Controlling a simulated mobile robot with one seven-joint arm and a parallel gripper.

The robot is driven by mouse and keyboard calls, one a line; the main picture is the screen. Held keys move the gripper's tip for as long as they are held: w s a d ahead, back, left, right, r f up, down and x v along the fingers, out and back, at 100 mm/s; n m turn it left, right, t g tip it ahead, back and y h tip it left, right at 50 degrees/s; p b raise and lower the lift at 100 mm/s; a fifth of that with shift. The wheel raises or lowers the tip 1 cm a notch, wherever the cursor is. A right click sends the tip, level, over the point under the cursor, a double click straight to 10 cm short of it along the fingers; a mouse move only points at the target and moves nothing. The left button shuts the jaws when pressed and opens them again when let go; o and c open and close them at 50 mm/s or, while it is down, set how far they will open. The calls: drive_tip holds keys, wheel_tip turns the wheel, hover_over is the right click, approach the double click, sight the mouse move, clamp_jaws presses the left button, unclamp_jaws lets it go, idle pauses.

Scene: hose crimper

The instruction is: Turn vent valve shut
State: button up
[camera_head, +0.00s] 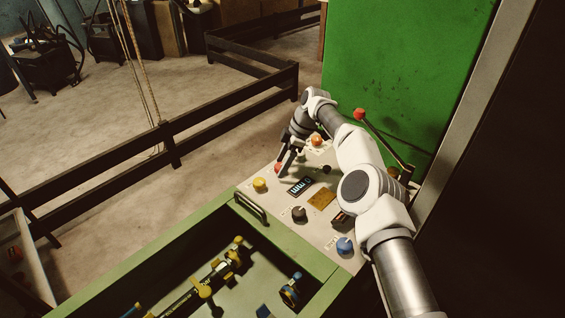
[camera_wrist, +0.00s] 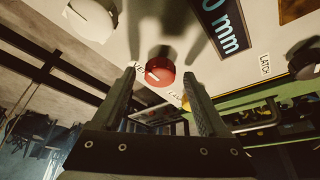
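A round red knob (camera_wrist: 160,73) sits on the pale control panel, with a label beside it partly covered by my left finger; only the first letters show, and they look like "VE". The same red knob shows in the head view (camera_head: 278,168) near the panel's far left edge. My gripper (camera_wrist: 160,82) is open, its two fingers pointing at the panel on either side of the red knob. I cannot tell whether the fingertips touch it. In the head view my gripper (camera_head: 289,157) is over the knob and partly hides it.
The panel also carries a yellow knob (camera_head: 260,184), a display (camera_head: 300,186), a brown knob (camera_head: 299,213), a blue knob (camera_head: 345,245) and an orange knob (camera_head: 317,140). A red-tipped lever (camera_head: 360,114) rises behind my arm. A green cabinet (camera_head: 390,70) stands behind the panel.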

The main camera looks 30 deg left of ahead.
drive_tip(key=p+v, duration=1)
drive_tip(key=v, duration=0.7)
drive_tip(key=shift+r, duration=0.15)
drive_tip(key=shift+d, duration=0.2)
